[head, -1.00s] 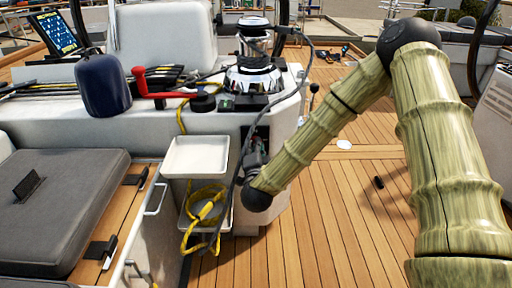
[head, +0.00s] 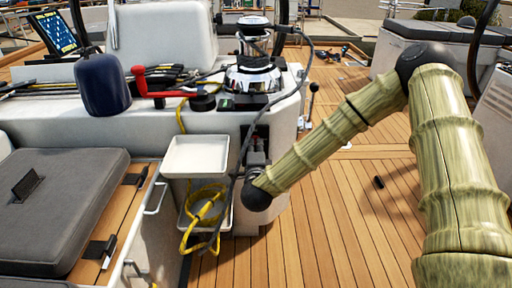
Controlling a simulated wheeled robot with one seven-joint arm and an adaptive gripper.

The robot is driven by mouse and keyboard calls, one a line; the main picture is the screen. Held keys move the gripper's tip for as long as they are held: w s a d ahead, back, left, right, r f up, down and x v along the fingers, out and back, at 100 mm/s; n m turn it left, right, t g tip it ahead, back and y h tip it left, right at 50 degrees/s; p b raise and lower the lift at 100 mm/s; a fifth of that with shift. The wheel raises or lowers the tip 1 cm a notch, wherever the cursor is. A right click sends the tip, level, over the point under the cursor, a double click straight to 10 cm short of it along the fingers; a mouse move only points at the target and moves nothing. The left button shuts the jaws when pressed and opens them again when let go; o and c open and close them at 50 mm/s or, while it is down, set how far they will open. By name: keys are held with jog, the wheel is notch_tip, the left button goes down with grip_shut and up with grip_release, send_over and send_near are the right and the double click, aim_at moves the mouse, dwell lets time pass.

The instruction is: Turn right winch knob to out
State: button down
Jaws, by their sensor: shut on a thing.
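The chrome and black winch (head: 253,78) stands on the white console. Below it, a dark panel is set in the console's end face. My gripper (head: 256,148) is at this panel, small and dark, with the wrist just below it. It is shut at the panel, where the right winch knob would be. The knob itself is hidden by my gripper and a dark cable, so I cannot read its setting.
White trays (head: 195,158) and a coiled yellow rope (head: 203,206) are left of my wrist. A black cable hangs close by my gripper. A red-handled crank (head: 150,85) lies on the console. A grey cushion (head: 62,205) is at left. Wooden deck (head: 340,225) is open at right.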

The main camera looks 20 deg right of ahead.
jog(key=shift+f, duration=0.1)
jog(key=c, duration=1.5)
grip_release()
jog(key=shift+s, duration=0.1)
jog(key=v, duration=1.2)
